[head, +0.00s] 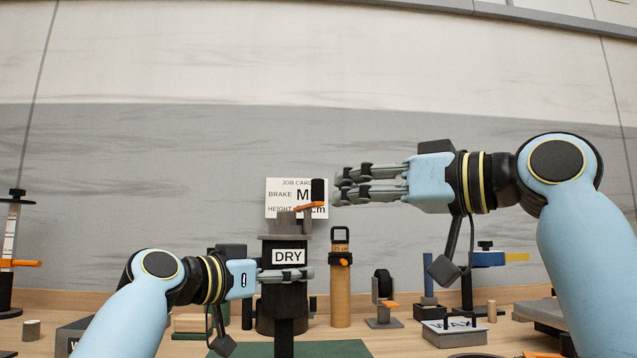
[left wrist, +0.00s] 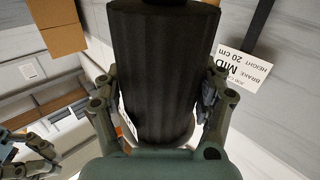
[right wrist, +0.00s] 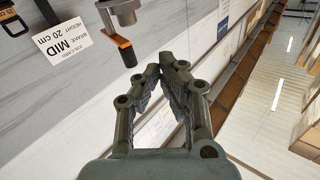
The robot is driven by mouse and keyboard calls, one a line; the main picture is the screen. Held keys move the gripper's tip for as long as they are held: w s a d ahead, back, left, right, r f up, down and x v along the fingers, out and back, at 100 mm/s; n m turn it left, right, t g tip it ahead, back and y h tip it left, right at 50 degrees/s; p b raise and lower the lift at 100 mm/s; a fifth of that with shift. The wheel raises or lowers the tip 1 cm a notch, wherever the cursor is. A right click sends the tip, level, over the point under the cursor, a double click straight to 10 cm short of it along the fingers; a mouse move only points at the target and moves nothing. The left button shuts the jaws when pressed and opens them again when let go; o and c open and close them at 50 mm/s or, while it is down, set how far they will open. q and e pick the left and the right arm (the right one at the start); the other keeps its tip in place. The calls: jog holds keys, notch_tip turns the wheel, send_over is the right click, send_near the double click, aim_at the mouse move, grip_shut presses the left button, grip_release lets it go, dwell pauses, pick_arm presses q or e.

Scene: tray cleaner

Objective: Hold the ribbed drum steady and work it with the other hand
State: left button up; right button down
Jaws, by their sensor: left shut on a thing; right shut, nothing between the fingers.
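The ribbed drum (head: 283,247) is dark and upright, with a DRY label (head: 289,256) on its front. An orange crank arm (head: 310,206) with a black upright knob (head: 318,190) sits on its top. My left gripper (head: 308,273) is shut around the drum's lower body; the left wrist view shows a finger on each side of the black ribbed wall (left wrist: 162,70). My right gripper (head: 338,186) is shut and empty, just right of the knob and apart from it. In the right wrist view the crank (right wrist: 125,50) lies left of the closed fingertips (right wrist: 165,62).
A job card (head: 284,193) behind the drum reads brake MID, height 20 cm. A wooden post (head: 340,290) stands close right of the drum. A small dark wheel stand (head: 383,300), a WAX box (head: 455,332) and a blue-topped stand (head: 487,259) are farther right. A gauge stand (head: 10,240) is far left.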

aim_at(319, 182)
jog(key=d+n+g+y, duration=0.1)
jog(key=n, duration=0.7)
jog(key=d+r+n+g+y, duration=0.1)
jog(key=n+g, duration=0.1)
jog(key=n, duration=0.5)
jog(key=r+n+g, duration=0.1)
jog(key=n+g, duration=0.1)
jog(key=n, duration=0.6)
jog(key=shift+s+d+n+y, duration=0.25)
jog(key=shift+d+n+y, duration=0.05)
jog(key=shift+d+y, duration=0.1)
jog(key=w+a, duration=0.6)
jog(key=a, duration=0.1)
jog(key=shift+w, duration=0.15)
jog(key=shift+w+d, duration=0.25)
